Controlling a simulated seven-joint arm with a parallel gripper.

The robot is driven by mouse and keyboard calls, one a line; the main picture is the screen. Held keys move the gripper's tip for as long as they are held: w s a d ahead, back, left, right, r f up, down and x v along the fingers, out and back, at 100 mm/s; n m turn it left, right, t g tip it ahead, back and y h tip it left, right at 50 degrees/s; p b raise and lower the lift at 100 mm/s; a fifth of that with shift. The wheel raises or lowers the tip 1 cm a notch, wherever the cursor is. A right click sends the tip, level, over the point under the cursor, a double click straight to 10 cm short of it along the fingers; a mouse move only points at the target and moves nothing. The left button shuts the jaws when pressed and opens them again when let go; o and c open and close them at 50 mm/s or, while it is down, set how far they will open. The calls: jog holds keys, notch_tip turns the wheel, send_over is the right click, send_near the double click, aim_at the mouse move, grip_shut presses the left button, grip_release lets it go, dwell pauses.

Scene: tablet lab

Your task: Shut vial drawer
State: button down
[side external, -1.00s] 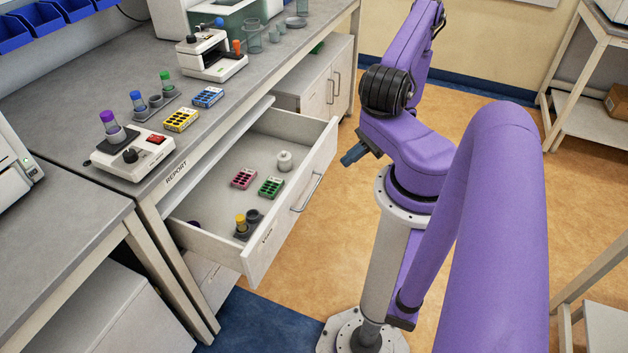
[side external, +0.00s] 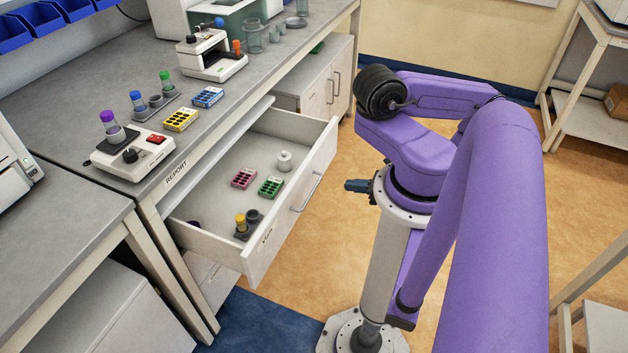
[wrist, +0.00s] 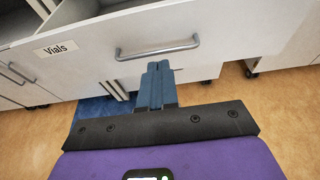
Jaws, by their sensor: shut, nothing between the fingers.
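The vial drawer (side external: 262,258) is pulled far out from under the bench in the side view. Its front with the "Vials" label and grey bar handle also shows in the wrist view (wrist: 245,35). The handle (side external: 306,191) is on the outer face of the drawer front. My gripper (side external: 348,185) is in front of the drawer, to the right of the handle in the side view, and apart from it. In the wrist view my shut, empty blue fingers (wrist: 158,66) point toward the drawer front, just below the handle (wrist: 157,48).
Inside the drawer are a pink rack (side external: 244,178), a green rack (side external: 270,187), a white bottle (side external: 284,160) and a holder with a yellow-capped vial (side external: 241,222). A cabinet (side external: 318,92) stands beyond it. Floor between drawer and my arm is clear.

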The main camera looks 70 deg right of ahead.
send_near(304, 179)
jog(key=x, duration=0.4)
jog(key=shift+w+a+f, duration=0.15)
jog(key=shift+w+f, duration=0.05)
jog(key=shift+f, duration=0.2)
jog(key=shift+w, duration=0.95)
jog(key=shift+w, duration=0.1)
